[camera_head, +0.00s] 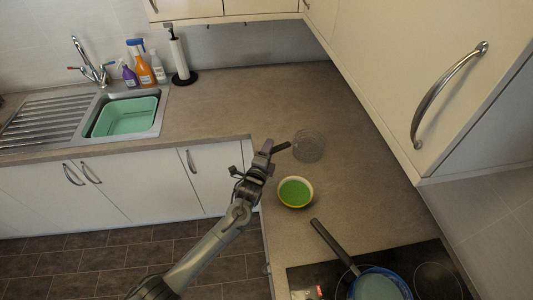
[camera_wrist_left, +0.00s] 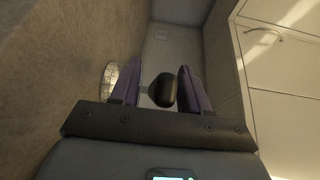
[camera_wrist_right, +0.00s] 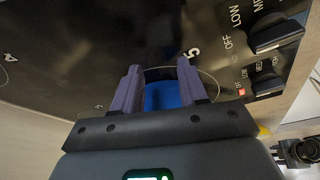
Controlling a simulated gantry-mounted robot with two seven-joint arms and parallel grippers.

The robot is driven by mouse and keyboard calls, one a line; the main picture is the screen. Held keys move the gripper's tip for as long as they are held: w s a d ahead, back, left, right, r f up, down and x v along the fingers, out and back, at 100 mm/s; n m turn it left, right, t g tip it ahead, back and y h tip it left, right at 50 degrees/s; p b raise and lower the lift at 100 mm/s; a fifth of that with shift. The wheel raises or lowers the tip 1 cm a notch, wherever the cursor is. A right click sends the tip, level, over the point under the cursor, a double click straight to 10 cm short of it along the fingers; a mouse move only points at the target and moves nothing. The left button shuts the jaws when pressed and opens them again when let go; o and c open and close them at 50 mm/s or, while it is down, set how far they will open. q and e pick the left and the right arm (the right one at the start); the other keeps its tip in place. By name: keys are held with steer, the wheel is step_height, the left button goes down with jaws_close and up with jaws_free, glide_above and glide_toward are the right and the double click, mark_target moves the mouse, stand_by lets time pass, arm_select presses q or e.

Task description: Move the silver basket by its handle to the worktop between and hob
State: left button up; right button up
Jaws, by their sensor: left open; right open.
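The silver basket (camera_head: 309,146), a round wire mesh one, stands on the worktop near the corner. Its dark handle (camera_head: 282,147) points left, toward my left gripper (camera_head: 266,150). In the left wrist view my left gripper (camera_wrist_left: 160,68) is open, with the rounded black handle end (camera_wrist_left: 157,92) between its fingers; I cannot tell if they touch it. Part of the mesh (camera_wrist_left: 110,76) shows beyond the left finger. The black hob (camera_head: 436,272) is at the lower right of the head view. In the right wrist view my right gripper (camera_wrist_right: 158,68) is open above the hob.
A green and yellow bowl (camera_head: 295,192) stands between basket and hob. A blue pan (camera_head: 378,286) sits on the hob, its handle (camera_head: 333,242) reaching over the worktop (camera_head: 350,190). The sink (camera_head: 125,116), bottles (camera_head: 144,66) and paper-roll holder (camera_head: 180,58) are at the left.

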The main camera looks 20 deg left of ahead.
arm_select(q)
steer(key=shift+r, duration=0.25)
steer(key=shift+s+f, duration=0.15)
steer(key=shift+s, duration=0.15)
steer(key=s+d+f+n+g, duration=0.1)
steer(key=s+n+g, duration=0.3)
steer(key=s, duration=1)
steer(key=s+d+f+n+g+h, duration=0.1)
steer(key=s+f+n+g, duration=0.2)
steer(key=s, duration=1.2)
steer(key=s+d+f+n+g+h+b, duration=0.1)
steer(key=s+n+g, duration=0.5)
steer(key=s, duration=0.8)
steer(key=shift+s+d+f+n+g, duration=0.2)
steer(key=shift+f+n+g, duration=0.2)
steer(key=shift+f+n, duration=0.55)
steer(key=shift+r, duration=0.25)
